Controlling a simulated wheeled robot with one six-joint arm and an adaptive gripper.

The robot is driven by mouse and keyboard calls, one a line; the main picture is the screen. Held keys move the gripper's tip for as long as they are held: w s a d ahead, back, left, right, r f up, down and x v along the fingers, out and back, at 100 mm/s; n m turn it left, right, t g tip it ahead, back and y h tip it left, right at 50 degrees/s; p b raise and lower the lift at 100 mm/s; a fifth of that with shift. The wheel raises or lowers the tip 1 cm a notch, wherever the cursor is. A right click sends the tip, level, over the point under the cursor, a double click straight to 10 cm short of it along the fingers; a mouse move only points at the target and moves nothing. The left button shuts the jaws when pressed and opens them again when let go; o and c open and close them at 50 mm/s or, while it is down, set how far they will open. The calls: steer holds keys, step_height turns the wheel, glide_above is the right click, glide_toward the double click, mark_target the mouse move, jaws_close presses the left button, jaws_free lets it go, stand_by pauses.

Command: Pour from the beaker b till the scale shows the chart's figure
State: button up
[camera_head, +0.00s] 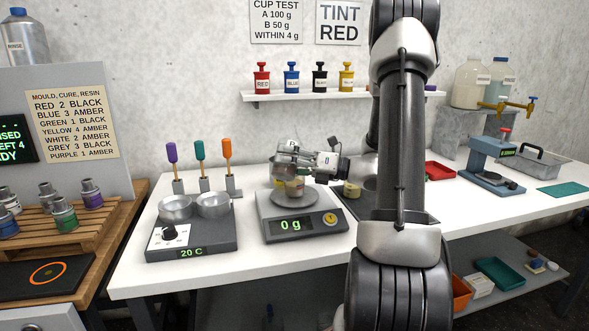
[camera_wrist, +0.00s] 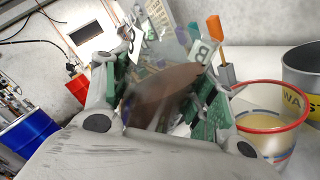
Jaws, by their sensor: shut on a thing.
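My gripper (camera_head: 308,160) is over the scale in the head view, its fingers shut on a clear beaker marked B (camera_wrist: 205,52). The wrist view shows brown liquid (camera_wrist: 160,92) between my green-padded fingers. I cannot tell how far the beaker is tilted. A small tan cup (camera_head: 294,188) sits on the round pan of the scale (camera_head: 306,226), just below my gripper. The scale's display reads 0 g. The wall chart (camera_head: 276,20) reads "CUP TEST, A 100 g, B 50 g, WITHIN 4 g".
A red-rimmed clear vessel with pale liquid (camera_wrist: 265,122) stands beside a grey can (camera_wrist: 305,70) in the wrist view. Left of the scale is a hot plate (camera_head: 192,238) with two metal bowls. Upright spatulas stand behind it.

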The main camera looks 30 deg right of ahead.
steer(key=shift+f+m+t, duration=0.15)
steer(key=shift+f+m, duration=0.05)
steer(key=shift+m, duration=0.45)
steer(key=shift+f+m+t, duration=0.15)
steer(key=shift+m, duration=0.5)
stand_by(1.9)
steer(key=shift+r+m, duration=0.65)
steer(key=shift+m, duration=0.65)
stand_by(1.7)
